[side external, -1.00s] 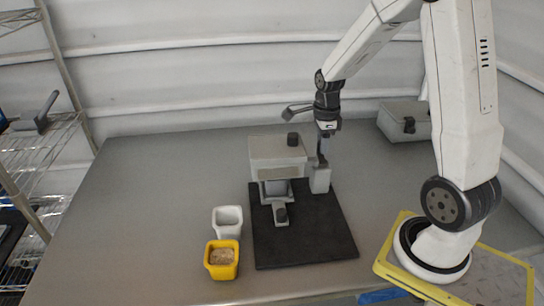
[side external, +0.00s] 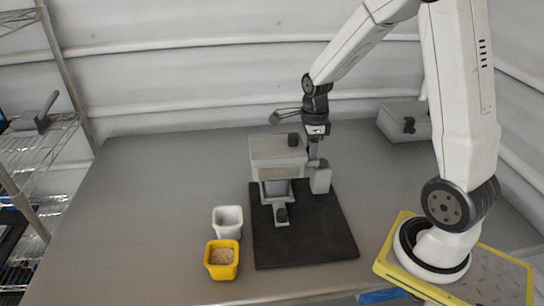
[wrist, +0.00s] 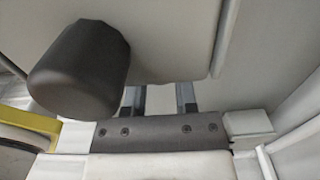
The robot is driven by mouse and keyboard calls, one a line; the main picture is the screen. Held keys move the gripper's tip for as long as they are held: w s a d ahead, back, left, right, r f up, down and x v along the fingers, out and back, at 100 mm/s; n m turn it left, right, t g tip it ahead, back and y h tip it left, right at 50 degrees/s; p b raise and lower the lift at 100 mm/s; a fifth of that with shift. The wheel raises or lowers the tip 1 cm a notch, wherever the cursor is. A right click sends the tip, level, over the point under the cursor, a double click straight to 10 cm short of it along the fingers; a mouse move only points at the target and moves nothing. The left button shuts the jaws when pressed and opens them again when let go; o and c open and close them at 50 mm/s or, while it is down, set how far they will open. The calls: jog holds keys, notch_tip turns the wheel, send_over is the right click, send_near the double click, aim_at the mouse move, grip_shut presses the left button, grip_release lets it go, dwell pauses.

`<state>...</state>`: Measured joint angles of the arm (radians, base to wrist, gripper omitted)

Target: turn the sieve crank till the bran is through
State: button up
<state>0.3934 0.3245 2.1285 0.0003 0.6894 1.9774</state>
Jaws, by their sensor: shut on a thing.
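The grey sieve hopper (side external: 277,150) stands on a black base board (side external: 315,235), with a dark knob (side external: 293,140) on top. A light grey upright block (side external: 320,181) is at its right side. My gripper (side external: 315,154) points down beside the hopper's right face, shut on the crank, whose grip is mostly hidden by the fingers and hopper. In the wrist view the gripper fingers (wrist: 160,98) run behind the hopper's edge, and the dark knob (wrist: 80,70) is large at left. A yellow cup (side external: 222,271) holds tan bran (side external: 222,256). The hopper's inside is not visible.
A white cup (side external: 228,216) stands just behind the yellow cup and looks empty. A grey case (side external: 402,124) is at the back right. A wire shelf (side external: 60,130) stands at the left. The grey table (side external: 150,200) is clear on its left side.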

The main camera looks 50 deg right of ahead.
jog(key=shift+s+a+r, duration=0.1)
jog(key=shift+s+a, duration=0.15)
jog(key=shift+a, duration=0.25)
jog(key=shift+s+a, duration=0.25)
jog(key=shift+a, duration=0.2)
jog(key=shift+s+a, duration=0.1)
jog(key=shift+s+d, duration=0.15)
jog(key=shift+s, duration=1.15)
jog(key=shift+s+d, duration=0.15)
jog(key=shift+s, duration=1.1)
jog(key=shift+d, duration=0.1)
